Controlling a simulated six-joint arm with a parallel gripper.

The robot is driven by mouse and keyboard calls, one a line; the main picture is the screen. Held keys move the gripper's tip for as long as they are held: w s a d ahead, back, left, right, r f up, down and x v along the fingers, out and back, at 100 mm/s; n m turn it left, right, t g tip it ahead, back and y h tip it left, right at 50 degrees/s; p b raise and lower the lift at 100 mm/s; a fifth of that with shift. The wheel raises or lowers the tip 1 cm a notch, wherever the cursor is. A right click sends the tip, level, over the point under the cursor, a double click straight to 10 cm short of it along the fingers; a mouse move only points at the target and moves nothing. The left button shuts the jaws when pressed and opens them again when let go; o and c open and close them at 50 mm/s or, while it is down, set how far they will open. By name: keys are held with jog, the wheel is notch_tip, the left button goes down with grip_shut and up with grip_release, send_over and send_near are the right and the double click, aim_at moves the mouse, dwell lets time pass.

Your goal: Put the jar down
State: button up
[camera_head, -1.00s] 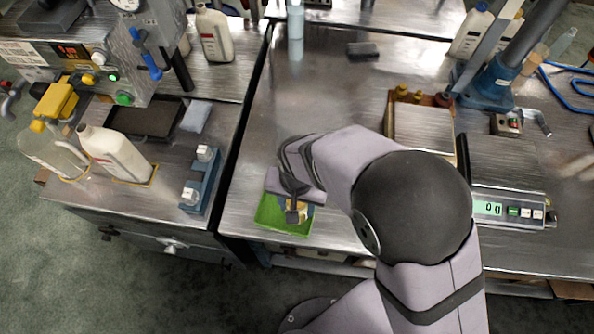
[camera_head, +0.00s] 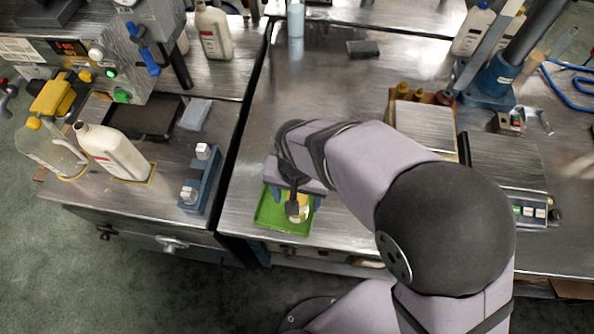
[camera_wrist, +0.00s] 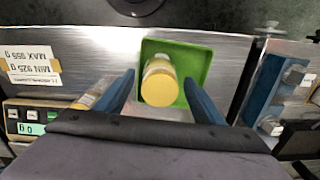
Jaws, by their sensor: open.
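The jar (camera_wrist: 159,82) has a yellow lid and stands on the green tray (camera_wrist: 197,66), seen from above in the wrist view. In the head view the jar (camera_head: 299,208) is partly hidden by my gripper, and the green tray (camera_head: 268,214) lies near the table's front edge. My gripper (camera_wrist: 158,85) is open, with one blue finger on each side of the jar and a visible gap to both. In the head view my gripper (camera_head: 292,203) is over the tray, its fingers mostly hidden.
A scale (camera_head: 505,165) stands on the right of the table, partly behind my arm. A blue rack (camera_head: 201,178) and a white bottle (camera_head: 112,152) are on the left bench. The steel table (camera_head: 315,90) behind the tray is largely clear.

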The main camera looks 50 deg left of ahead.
notch_tip(320, 180, up, 8)
jog(key=shift+r+b, duration=0.15)
jog(key=shift+b, duration=0.65)
jog(key=w+d+m, duration=0.3)
jog(key=w+d, duration=1.3)
jog(key=d+f+m, duration=0.1)
jog(key=d+m, duration=0.1)
jog(key=d, duration=1)
jog(key=d+f+m, duration=0.2)
jog(key=d, duration=1)
jog(key=shift+s+d+f+m, duration=0.25)
jog(key=shift+s+m, duration=0.1)
jog(key=shift+m, duration=0.05)
